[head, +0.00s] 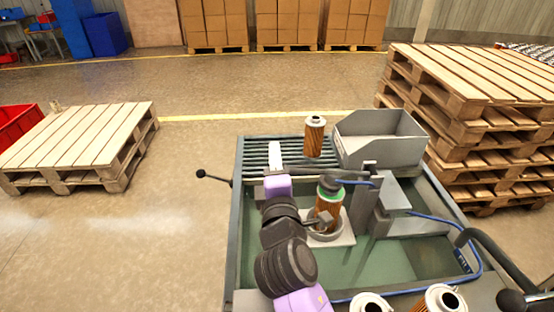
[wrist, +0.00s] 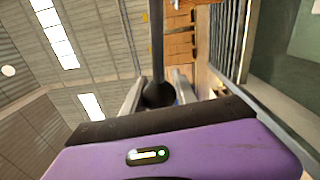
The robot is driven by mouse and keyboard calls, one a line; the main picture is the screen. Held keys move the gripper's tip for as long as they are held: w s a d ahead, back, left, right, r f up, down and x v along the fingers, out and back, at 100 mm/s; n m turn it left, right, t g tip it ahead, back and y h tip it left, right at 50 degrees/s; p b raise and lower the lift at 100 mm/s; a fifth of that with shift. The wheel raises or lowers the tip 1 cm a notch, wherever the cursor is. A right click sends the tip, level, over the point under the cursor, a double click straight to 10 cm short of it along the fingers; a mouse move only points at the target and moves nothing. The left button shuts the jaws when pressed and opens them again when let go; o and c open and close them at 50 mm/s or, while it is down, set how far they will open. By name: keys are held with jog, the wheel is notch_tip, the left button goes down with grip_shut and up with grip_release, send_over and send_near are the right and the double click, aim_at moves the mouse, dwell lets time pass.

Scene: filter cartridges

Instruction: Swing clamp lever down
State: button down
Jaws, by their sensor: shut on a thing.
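My gripper (head: 275,158) reaches over the left part of the bench in the head view. In the wrist view its two grey fingers (wrist: 156,92) are shut on the black ball knob (wrist: 157,95) of the clamp lever (wrist: 157,40). In the head view the dark lever rod (head: 343,174) runs roughly level from the clamp post (head: 371,180) leftward to my gripper. The knob is hidden there. A copper-coloured filter cartridge with a green top band (head: 328,206) stands upright in a round fixture (head: 325,235), beside my arm. I cannot tell whether the clamp touches it.
Another filter cartridge (head: 315,138) stands on the slatted rack at the back. A grey bin (head: 380,138) is right of it. More cartridges (head: 440,299) show at the front edge. A black-knobbed rod (head: 203,174) sticks out left of the bench. A blue hose (head: 440,219) crosses the right side.

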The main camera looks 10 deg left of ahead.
jog(key=shift+r, duration=0.1)
jog(key=c, duration=1)
grip_release()
jog(key=shift+o, duration=0.2)
jog(key=v, duration=0.7)
jog(key=shift+s, duration=0.35)
jog(key=shift+s+d, duration=0.1)
jog(key=shift+d, duration=0.05)
jog(key=p+v, duration=0.1)
jog(key=v, duration=0.7)
jog(key=shift+s+d+f+p, duration=0.15)
jog(key=shift+s+f+p, duration=0.05)
jog(key=shift+s+p, duration=0.15)
